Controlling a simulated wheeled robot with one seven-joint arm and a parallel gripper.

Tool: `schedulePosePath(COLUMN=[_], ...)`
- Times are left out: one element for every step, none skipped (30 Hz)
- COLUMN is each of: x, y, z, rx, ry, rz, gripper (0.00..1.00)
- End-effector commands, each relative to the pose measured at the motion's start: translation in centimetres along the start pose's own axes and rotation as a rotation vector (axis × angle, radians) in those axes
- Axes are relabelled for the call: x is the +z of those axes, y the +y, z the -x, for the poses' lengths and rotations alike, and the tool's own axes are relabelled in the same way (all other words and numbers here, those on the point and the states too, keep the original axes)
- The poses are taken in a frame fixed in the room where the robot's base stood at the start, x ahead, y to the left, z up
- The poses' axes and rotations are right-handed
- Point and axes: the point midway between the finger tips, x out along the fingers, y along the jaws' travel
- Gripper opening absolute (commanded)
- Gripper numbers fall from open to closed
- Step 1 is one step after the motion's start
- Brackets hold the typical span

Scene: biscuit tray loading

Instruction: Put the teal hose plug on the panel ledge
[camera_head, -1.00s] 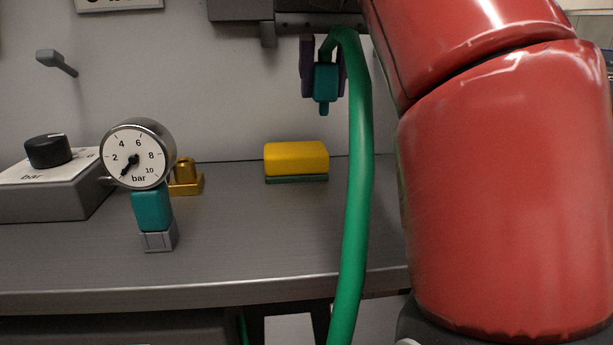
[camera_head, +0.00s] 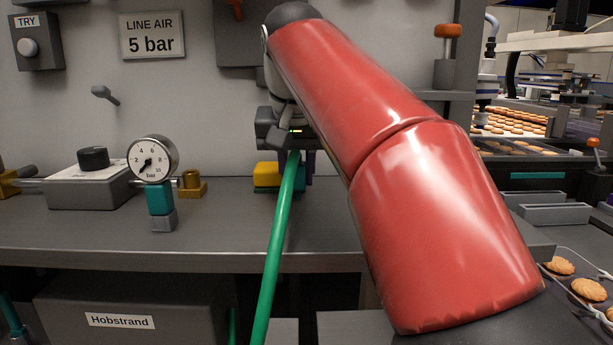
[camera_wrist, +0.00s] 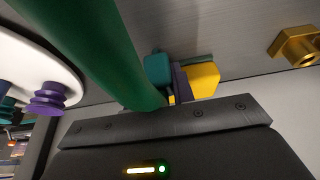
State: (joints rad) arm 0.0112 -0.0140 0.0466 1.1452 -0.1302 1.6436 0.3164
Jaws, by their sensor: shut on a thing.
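The teal hose plug (camera_head: 300,179) is between the purple fingers of my gripper (camera_head: 301,168), which is shut on it. In the head view my wrist and the green hose (camera_head: 277,240) hide most of the plug. The hose hangs from it past the bench's front edge. In the wrist view the teal plug (camera_wrist: 158,69) shows beside a purple finger and the yellow block (camera_wrist: 203,79). I cannot tell whether the plug touches the bench or the block. A grey ledge (camera_head: 460,96) juts from the panel at the right, partly behind my arm.
The yellow block (camera_head: 266,175) lies on the bench (camera_head: 90,228) beside my gripper. A gauge (camera_head: 152,158) on a teal fitting, a brass fitting (camera_head: 192,184) and a grey knob box (camera_head: 90,190) stand left. An orange-topped post (camera_head: 446,60) stands on the ledge.

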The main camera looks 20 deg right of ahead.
Motion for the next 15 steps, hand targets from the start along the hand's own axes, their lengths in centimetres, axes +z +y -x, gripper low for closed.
schedulePosePath(x=[-0.07,-0.09,-0.08,-0.08,-0.07,-0.07,-0.07,-0.05,0.0,0.05,0.1,0.08,0.06,0.06,0.05], y=[-0.08,-0.08,-0.08,-0.07,-0.07,-0.07,-0.06,-0.06,-0.06,-0.05,-0.05,-0.05,-0.05,-0.05,-0.05], z=[-0.17,-0.19,-0.16,-0.15,-0.14,-0.13,-0.13,-0.17,-0.28,-0.39,-0.49,-0.45,-0.41,-0.4,-0.4], rx=[0.0,0.0,0.0,0.0,0.0,0.0,0.0,0.0,0.0,0.0,0.0,0.0,0.0,0.0,0.0], ry=[0.0,0.0,0.0,0.0,0.001,0.001,0.001,0.001,0.0,0.0,0.001,0.001,0.001,0.001,0.001], rz=[0.0,0.0,0.0,0.0,0.0,0.0,0.0,0.0,0.0,0.0,0.0,0.0,0.0,0.0,0.0], gripper=[0.0,0.0,0.0,0.0,0.0,0.0,0.0,0.0,0.0,0.0,0.0,0.27,0.31,0.35,0.4])
